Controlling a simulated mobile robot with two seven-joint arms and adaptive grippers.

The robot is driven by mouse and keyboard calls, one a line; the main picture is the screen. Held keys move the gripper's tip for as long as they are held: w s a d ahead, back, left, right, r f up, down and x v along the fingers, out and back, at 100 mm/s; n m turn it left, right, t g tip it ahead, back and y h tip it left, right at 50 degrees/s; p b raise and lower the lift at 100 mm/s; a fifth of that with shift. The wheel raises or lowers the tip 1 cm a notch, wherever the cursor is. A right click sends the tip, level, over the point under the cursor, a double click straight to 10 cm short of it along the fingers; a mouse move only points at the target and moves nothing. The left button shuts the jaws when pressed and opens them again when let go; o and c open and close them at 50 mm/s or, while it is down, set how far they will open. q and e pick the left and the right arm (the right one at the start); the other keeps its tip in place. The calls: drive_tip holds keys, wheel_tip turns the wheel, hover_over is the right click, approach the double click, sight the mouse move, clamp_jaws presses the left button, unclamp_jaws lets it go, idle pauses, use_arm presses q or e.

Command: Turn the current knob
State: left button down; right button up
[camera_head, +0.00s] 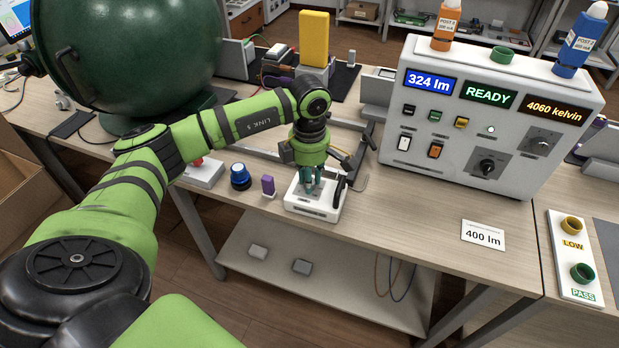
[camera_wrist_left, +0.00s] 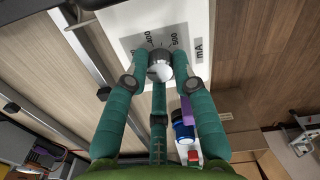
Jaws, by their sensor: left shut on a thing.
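The current knob (camera_wrist_left: 160,66) is a grey, round-topped knob on a white box with a grey dial plate marked "mA". In the head view the white box (camera_head: 318,206) sits near the table's front edge, and the knob is hidden by my gripper. My left gripper (camera_head: 311,188) comes down from above onto it. In the left wrist view its green fingers (camera_wrist_left: 160,84) are closed around the knob from its sides. My right gripper is not in view.
A purple block (camera_head: 268,186) and a blue-topped button (camera_head: 240,177) stand left of the box. A white instrument (camera_head: 490,115) at right reads 324 lm, READY and 4060 kelvin. A card (camera_head: 483,236) reads 400 lm. A large green sphere (camera_head: 130,60) stands at left.

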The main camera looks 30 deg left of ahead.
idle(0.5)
use_arm(q)
drive_tip(key=c, duration=1)
unclamp_jaws()
wheel_tip(320, 180, up, 12)
